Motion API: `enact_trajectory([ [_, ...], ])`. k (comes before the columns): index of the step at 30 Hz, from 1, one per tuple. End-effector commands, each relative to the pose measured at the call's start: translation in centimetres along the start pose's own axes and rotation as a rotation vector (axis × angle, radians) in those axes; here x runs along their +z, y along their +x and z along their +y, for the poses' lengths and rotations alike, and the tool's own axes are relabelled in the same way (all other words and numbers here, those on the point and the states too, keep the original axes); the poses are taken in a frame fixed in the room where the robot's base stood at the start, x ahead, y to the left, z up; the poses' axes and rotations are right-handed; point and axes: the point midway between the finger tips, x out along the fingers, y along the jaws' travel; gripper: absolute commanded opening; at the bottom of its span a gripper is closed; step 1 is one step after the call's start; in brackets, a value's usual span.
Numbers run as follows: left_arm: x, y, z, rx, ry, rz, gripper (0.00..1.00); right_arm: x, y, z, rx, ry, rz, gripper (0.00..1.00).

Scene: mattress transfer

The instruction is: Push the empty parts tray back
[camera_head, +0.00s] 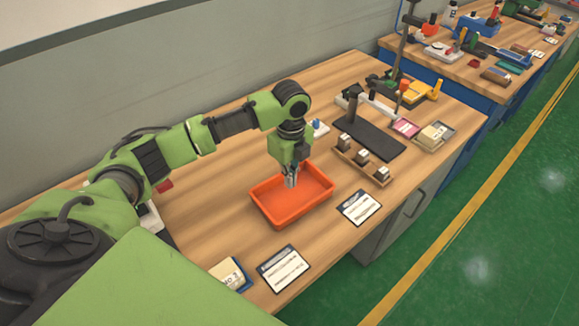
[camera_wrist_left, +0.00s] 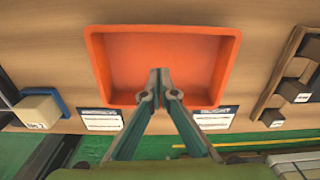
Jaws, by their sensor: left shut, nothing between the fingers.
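The orange parts tray (camera_head: 285,208) lies on the wooden workbench and is empty. It also shows in the left wrist view (camera_wrist_left: 130,72), where it fills the upper middle. My left gripper (camera_head: 291,182) is shut with nothing in it. Its fingertips are over the tray's inside in the head view, and in the left wrist view the fingers (camera_wrist_left: 160,78) reach past the tray's near rim. I cannot tell whether they touch the tray. My right gripper is not in view.
White label cards (camera_head: 283,268) and (camera_head: 359,207) lie along the bench's front edge. A wooden rack with small blocks (camera_head: 362,158) stands right of the tray. A dark fixture plate (camera_head: 368,136) is behind the rack. The bench (camera_head: 225,180) left of the tray is clear.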

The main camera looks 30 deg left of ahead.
Motion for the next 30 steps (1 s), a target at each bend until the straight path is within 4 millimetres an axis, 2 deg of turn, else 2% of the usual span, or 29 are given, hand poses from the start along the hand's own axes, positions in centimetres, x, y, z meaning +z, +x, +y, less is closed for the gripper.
enact_trajectory([
  [5, -0.1, 3.8, 0.1, 0.003, -0.001, 0.001, 0.00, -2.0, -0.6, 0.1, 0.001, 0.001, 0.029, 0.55],
  [9, 2.3, 3.6, 0.0, -0.001, -0.006, -0.003, 0.00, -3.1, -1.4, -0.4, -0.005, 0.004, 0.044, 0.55],
  [12, 3.2, 3.7, 0.0, -0.001, -0.003, -0.002, 0.00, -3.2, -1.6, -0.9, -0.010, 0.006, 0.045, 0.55],
  [20, 4.0, 3.9, 0.0, -0.002, -0.001, -0.001, 0.00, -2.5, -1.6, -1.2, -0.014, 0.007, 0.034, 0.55],
  [27, 4.1, 3.8, 0.0, -0.002, -0.001, -0.001, 0.00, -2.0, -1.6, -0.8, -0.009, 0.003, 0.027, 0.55],
  [30, 5.3, 3.8, 0.0, -0.002, -0.005, -0.002, 0.00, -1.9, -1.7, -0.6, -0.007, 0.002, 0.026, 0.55],
])
